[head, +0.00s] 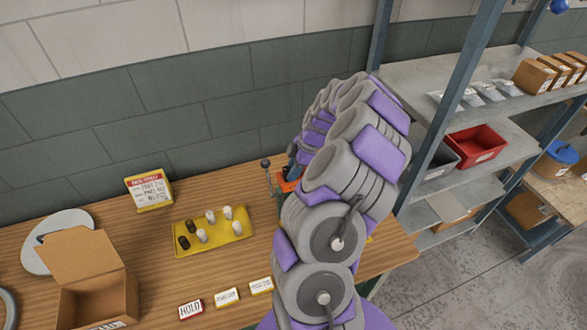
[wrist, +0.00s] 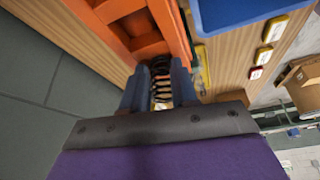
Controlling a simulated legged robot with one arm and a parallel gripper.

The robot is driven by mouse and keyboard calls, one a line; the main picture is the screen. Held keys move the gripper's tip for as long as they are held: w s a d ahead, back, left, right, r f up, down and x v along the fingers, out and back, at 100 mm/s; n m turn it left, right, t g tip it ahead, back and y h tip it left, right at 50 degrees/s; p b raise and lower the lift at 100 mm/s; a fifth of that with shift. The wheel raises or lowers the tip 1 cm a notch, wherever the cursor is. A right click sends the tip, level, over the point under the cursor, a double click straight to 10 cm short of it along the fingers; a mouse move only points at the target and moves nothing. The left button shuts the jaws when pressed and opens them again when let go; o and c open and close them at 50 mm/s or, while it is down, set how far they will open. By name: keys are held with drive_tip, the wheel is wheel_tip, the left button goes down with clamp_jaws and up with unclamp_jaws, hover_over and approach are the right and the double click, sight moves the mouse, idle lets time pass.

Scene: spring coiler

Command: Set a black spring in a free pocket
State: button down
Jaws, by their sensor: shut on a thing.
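A black spring (wrist: 160,80) stands between the two blue-grey fingers of my gripper (wrist: 160,72) in the wrist view. The gripper is shut on it, beside an orange machine frame (wrist: 118,14). In the head view the yellow tray (head: 240,239) lies on the bench, left of my arm. Two dark pieces (head: 183,242) stand at its left end, and several white pieces (head: 202,236) stand further right. Free pockets are too small to make out. My arm hides most of the orange machine (head: 287,185) and the gripper in the head view.
A cardboard box (head: 95,300) stands open at the bench's left. Small labels, one reading HOLD (head: 190,309), line the front edge. A yellow sign box (head: 149,190) stands behind the tray. Shelves with a red bin (head: 474,145) are at the right. A blue surface (wrist: 245,14) shows in the wrist view.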

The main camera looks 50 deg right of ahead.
drive_tip(key=shift+s+a+f, duration=0.1)
drive_tip(key=shift+s+f, duration=0.1)
drive_tip(key=shift+f, duration=0.2)
drive_tip(key=c, duration=1.1)
unclamp_jaws()
drive_tip(key=o, duration=0.3)
drive_tip(key=shift+r, duration=0.15)
drive_tip(key=shift+w+d+v, duration=0.1)
drive_tip(key=shift+v, duration=4.35)
drive_tip(key=shift+w+d+v, duration=0.1)
drive_tip(key=shift+d+v, duration=0.05)
drive_tip(key=shift+v, duration=4.25)
drive_tip(key=s+a+b, duration=0.2)
drive_tip(key=s+b, duration=0.1)
drive_tip(key=s, duration=0.1)
drive_tip(key=s+a+b, duration=0.3)
drive_tip(key=s, duration=0.2)
drive_tip(key=s+a+b, duration=0.3)
drive_tip(key=s+b, duration=0.1)
drive_tip(key=s, duration=0.1)
